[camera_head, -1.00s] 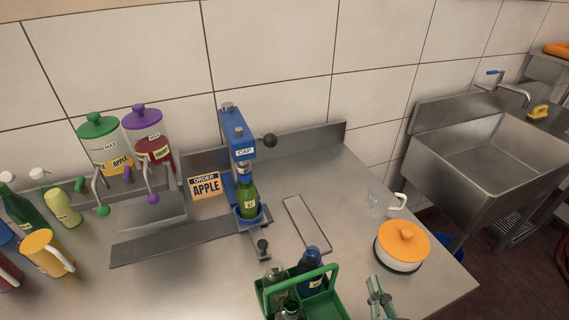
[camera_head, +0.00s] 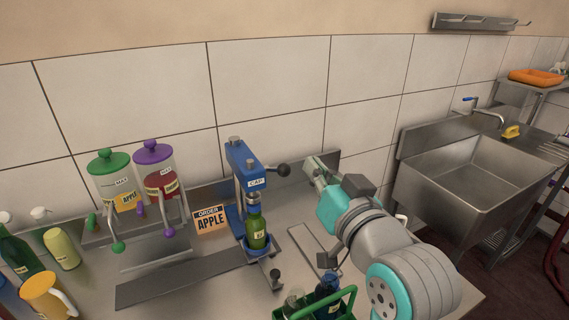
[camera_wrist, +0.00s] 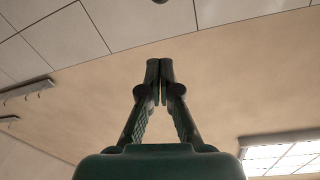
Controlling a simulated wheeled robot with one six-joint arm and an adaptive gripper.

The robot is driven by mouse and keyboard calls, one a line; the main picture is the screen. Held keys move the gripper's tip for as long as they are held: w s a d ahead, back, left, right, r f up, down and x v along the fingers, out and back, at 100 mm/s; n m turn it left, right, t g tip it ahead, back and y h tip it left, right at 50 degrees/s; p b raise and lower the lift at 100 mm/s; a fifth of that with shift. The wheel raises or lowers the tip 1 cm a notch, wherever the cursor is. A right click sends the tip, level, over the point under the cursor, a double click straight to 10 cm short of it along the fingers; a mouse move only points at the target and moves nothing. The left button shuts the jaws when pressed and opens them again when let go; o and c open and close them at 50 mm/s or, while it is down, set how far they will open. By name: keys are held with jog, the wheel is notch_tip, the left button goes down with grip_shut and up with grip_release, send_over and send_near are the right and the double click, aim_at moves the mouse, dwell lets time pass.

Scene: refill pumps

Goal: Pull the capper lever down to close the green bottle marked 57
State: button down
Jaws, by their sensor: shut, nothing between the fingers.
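The green bottle (camera_head: 257,232) stands upright in the blue holder of the capper (camera_head: 242,172), under its head marked CAP. The number on its label is too small to read surely. The capper lever is a dark rod with a round black knob (camera_head: 283,170), sticking out to the right of the head. My gripper (camera_head: 311,164) is shut and empty, a little to the right of the knob and apart from it. In the wrist view my gripper (camera_wrist: 160,66) shows its fingertips together, pointing up toward wall and ceiling. A small part of a dark round shape (camera_wrist: 160,1) shows at the top edge.
A green crate (camera_head: 318,305) with bottles stands at the front. Two dispensers with a green lid (camera_head: 108,161) and a purple lid (camera_head: 153,153) stand left, beside the ORDER APPLE sign (camera_head: 210,219). A sink (camera_head: 470,175) is at the right. My arm hides part of the counter's right side.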

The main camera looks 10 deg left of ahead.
send_over(289, 172)
jog(key=w, duration=0.1)
jog(key=shift+d+f, duration=0.15)
jog(key=shift+f, duration=0.35)
jog(key=shift+s+f, duration=0.25)
jog(key=shift+f, duration=0.3)
jog(key=shift+s+f, duration=0.25)
jog(key=shift+f, duration=0.25)
jog(key=shift+f, duration=0.1)
